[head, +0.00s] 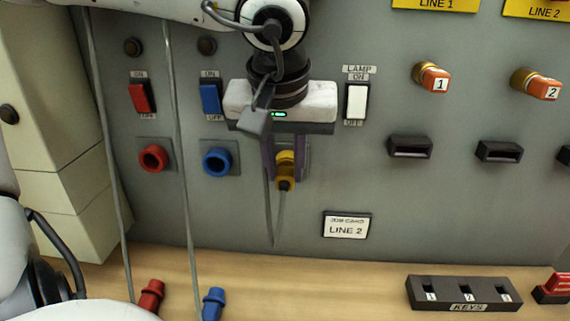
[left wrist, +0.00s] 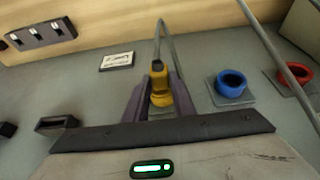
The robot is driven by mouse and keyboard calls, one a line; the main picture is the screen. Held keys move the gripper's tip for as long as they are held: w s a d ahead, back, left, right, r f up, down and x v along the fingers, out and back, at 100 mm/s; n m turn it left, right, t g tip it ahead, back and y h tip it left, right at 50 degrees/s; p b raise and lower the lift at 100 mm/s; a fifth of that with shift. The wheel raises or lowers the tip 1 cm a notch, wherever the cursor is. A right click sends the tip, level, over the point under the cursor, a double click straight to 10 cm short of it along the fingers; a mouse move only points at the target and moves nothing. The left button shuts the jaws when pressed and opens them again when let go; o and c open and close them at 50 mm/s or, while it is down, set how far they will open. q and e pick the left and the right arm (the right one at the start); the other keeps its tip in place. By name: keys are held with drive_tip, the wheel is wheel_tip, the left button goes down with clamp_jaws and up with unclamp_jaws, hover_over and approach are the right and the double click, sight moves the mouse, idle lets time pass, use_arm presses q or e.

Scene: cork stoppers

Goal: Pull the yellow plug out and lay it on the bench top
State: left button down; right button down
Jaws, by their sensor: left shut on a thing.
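The yellow plug (head: 286,171) is at the grey panel, below my left gripper's body, with its cable hanging down. My left gripper (head: 286,165) is shut on it, a purple-grey finger on each side. In the left wrist view the yellow plug (left wrist: 160,88) sits between the two fingers (left wrist: 160,98). Its socket is hidden behind the plug and gripper, so I cannot tell how deep it sits. The wooden bench top (head: 330,285) runs along the bottom of the head view. My right gripper is not in view.
A red plug (head: 151,296) and a blue plug (head: 213,303) with cables stand on the bench at the left. A black key holder (head: 463,294) sits at the right. The bench between them is clear. Red (head: 153,158) and blue sockets (head: 217,161) stick out of the panel.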

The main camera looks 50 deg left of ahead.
use_arm(q)
drive_tip(key=shift+s+d, duration=0.45)
drive_tip(key=shift+s, duration=0.1)
drive_tip(key=shift+s+d+b, duration=0.35)
drive_tip(key=shift+s+d, duration=1.05)
drive_tip(key=shift+s, duration=0.25)
drive_tip(key=s+d, duration=0.2)
drive_tip(key=s, duration=0.1)
drive_tip(key=shift+d, duration=0.3)
idle(0.5)
